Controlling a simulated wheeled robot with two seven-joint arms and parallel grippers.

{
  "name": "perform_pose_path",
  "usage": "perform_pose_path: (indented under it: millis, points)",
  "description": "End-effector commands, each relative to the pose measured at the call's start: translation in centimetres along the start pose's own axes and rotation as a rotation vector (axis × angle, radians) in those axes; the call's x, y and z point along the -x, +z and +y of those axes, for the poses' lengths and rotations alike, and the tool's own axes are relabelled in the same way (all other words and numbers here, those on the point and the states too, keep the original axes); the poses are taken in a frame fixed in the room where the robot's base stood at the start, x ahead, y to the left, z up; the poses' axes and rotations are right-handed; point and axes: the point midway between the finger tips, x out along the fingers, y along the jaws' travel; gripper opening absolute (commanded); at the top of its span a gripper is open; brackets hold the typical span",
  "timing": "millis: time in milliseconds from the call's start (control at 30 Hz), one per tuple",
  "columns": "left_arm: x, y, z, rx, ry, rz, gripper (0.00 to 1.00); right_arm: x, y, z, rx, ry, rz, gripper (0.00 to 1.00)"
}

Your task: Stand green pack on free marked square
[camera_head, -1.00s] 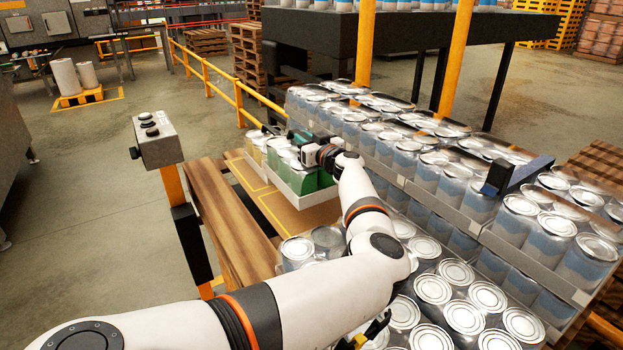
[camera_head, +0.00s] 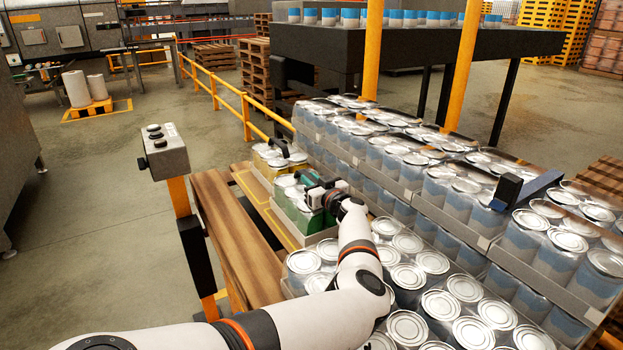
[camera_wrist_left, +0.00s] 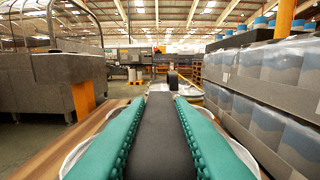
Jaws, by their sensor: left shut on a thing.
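The green pack (camera_head: 316,222), silver-lidded cans in a pale tray, is upright over the near part of the marked board (camera_head: 246,180). My left gripper (camera_head: 313,190) is above it, shut on its dark top handle. In the left wrist view the dark handle (camera_wrist_left: 160,135) runs between the teal fingers, with can lids on either side. I cannot tell if the tray touches the board. A yellow pack (camera_head: 264,163) stands on the board behind it. Yellow outlines show at the board's left edge; the pack hides the surface under it. My right gripper is out of view.
Loose silver cans (camera_head: 303,262) stand close in front of the green pack. Stacked trays of blue-and-silver cans (camera_head: 427,180) line the right. A grey button box on a post (camera_head: 165,150) rises at the left. Wooden slats (camera_head: 230,225) run beside the board.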

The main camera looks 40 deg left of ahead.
Motion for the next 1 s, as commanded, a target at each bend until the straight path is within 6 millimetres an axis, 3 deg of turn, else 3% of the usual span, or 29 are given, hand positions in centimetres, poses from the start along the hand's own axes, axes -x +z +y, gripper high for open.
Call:
perform_pose_path:
  millis: [133, 167, 300, 633, 1000]
  points:
    - [-0.1, 0.1, 0.0, 0.001, 0.001, -0.006, 0.0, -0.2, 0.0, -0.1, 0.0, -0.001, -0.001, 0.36]
    - [0.0, -0.3, 0.0, 0.0, -0.001, 0.0, 0.23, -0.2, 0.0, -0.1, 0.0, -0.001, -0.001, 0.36]
    - [0.0, -0.2, 0.0, 0.0, -0.001, 0.001, 0.42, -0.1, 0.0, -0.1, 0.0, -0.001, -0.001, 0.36]
    - [0.3, 0.1, -0.1, 0.0, -0.001, 0.001, 0.42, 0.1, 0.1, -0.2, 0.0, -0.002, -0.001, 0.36]
    - [6.1, 0.0, -0.1, 0.001, -0.002, 0.0, 0.42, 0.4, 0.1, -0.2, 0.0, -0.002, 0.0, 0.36]
